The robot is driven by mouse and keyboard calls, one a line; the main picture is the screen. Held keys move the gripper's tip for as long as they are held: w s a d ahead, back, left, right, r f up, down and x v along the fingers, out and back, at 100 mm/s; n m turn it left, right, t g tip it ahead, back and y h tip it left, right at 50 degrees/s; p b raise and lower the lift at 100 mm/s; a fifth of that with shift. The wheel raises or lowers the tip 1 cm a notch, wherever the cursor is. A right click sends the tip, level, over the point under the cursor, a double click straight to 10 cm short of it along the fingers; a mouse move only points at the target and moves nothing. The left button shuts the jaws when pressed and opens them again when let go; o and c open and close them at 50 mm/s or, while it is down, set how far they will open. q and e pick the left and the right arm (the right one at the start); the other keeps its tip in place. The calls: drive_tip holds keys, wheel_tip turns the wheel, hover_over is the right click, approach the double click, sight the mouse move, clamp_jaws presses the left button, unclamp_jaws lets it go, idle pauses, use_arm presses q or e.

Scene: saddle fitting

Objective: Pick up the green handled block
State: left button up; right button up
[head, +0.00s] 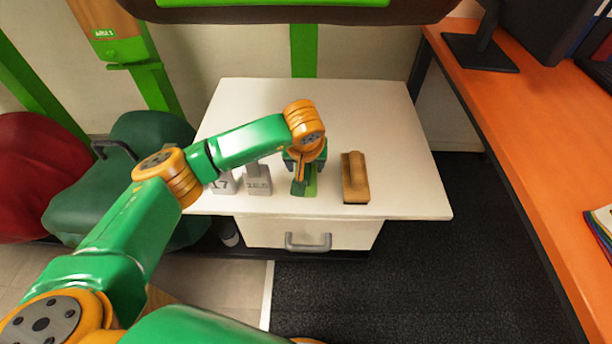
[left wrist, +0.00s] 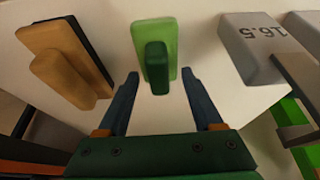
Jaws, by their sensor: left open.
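The green handled block (left wrist: 172,35) has a light green base and a dark green raised handle (left wrist: 157,68). It rests on the white table top. In the head view the block (head: 311,186) is partly hidden behind my left gripper (head: 302,172), which points down over it. In the left wrist view my left gripper (left wrist: 160,76) is open, its two fingers apart on either side of the handle's near end. There is a gap on both sides and neither finger appears to touch it. My right gripper is not in view.
A brown handled block (head: 355,178) lies right of the green one on the white table (head: 405,150). Grey numbered blocks (head: 258,180) stand to its left. The back and right of the table are clear. An orange desk (head: 520,130) is at the right.

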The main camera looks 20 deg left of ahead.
sight(306, 166)
use_arm(q)
drive_tip(key=shift+w+f, duration=0.25)
drive_tip(key=shift+f, duration=0.3)
clamp_jaws()
drive_tip(key=shift+r, duration=0.1)
wheel_tip(306, 166, up, 10)
drive_tip(key=shift+f+p, duration=0.1)
drive_tip(key=shift+p, duration=0.35)
